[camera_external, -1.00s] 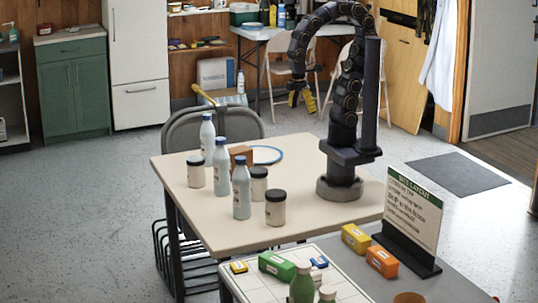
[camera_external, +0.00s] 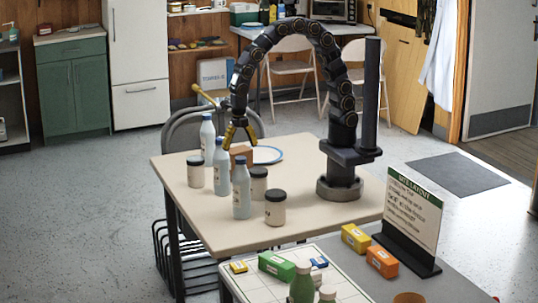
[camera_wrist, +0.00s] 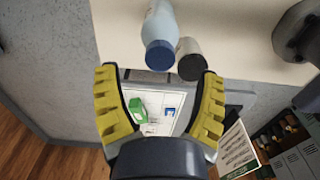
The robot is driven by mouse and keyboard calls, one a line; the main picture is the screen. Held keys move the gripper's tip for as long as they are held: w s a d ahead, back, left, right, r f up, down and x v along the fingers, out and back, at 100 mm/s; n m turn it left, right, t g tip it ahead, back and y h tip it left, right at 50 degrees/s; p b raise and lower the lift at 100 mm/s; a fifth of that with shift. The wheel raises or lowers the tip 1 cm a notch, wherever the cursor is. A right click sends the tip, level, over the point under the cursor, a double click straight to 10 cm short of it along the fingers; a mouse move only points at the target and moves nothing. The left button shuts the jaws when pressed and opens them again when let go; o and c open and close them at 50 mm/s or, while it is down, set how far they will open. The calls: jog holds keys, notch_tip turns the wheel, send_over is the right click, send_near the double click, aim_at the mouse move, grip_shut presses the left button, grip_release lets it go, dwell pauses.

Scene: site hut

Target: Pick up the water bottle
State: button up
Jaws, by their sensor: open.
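Three pale blue water bottles with blue caps stand upright on the beige table: a back one (camera_external: 207,140), a middle one (camera_external: 221,168) and a front one (camera_external: 241,192). My gripper (camera_external: 239,136), with yellow fingers, hangs above the table, right of the back bottle and above a brown box. Its jaws are open and empty.
White jars with dark lids stand among the bottles, at left (camera_external: 195,173), centre (camera_external: 259,184) and front (camera_external: 275,208). The brown box (camera_external: 241,152) and a blue-rimmed plate (camera_external: 268,155) are at the back. The beige table (camera_external: 305,215) is clear at front right.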

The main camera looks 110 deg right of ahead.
aim_at(241, 157)
jog(key=f, duration=0.4)
jog(key=shift+a+f, duration=0.2)
jog(key=shift+f, duration=0.15)
jog(key=shift+c, duration=0.4)
jog(key=c, duration=1.1)
